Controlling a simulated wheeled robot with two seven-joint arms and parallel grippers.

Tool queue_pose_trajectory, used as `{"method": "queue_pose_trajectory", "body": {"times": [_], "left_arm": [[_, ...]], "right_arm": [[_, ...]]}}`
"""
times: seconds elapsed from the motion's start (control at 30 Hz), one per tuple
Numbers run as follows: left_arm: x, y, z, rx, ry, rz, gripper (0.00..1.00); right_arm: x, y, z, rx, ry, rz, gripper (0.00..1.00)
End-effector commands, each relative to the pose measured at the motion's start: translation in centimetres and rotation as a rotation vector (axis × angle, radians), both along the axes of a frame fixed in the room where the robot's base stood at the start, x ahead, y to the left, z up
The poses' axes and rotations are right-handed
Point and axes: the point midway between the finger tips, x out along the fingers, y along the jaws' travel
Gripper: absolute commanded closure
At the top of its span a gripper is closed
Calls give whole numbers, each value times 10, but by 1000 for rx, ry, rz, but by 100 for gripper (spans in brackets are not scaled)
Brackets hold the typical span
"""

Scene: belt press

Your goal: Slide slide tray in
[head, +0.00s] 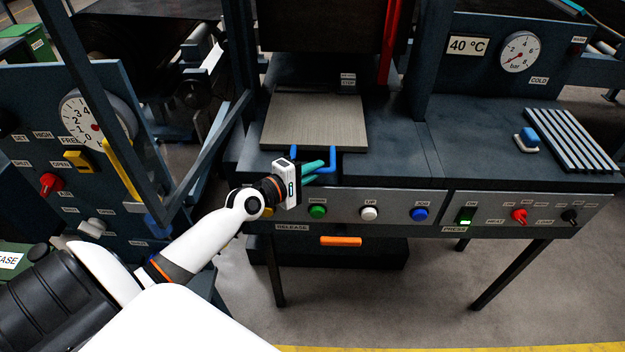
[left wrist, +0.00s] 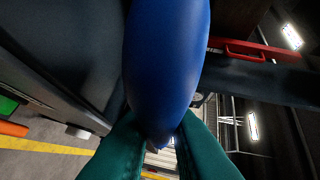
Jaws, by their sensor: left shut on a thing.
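The slide tray (head: 315,122) is a flat grey metal plate lying on the press bed, below the dark upper block. A blue handle (head: 331,158) stands at its front edge. In the left wrist view the blue handle (left wrist: 165,55) fills the middle, between the teal fingertips (left wrist: 160,130). The rear of the tray, under the upper block, is in shadow. My right gripper is not in view.
Below the handle is a panel with green (head: 317,211), white and blue buttons. An orange pull (head: 341,241) sits lower down. A red bar (head: 391,40) stands at the right of the press opening. A ribbed grey rack (head: 573,139) lies on the right bench top.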

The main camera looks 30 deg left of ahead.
Motion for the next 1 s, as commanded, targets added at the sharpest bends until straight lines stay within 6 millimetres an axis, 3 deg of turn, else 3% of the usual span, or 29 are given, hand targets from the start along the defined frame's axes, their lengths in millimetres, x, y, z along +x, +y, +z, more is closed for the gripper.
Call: {"method": "queue_pose_trajectory", "body": {"times": [0.1, 0.4, 0.43, 0.57, 0.83, 1.0], "left_arm": [[14, 9, 0, 4, -7, 2, 100], [16, 11, 1, 1, -2, 3, 100], [15, 11, 1, 1, -2, 3, 82], [15, 10, 1, 1, -2, 2, 64], [14, 11, 2, 1, -3, 2, 64], [-2, 15, 2, 1, -2, 2, 64]], "right_arm": [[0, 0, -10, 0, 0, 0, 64], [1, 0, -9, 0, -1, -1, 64], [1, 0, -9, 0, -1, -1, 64], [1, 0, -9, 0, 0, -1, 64], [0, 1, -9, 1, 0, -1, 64], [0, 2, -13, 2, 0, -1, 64]]}}
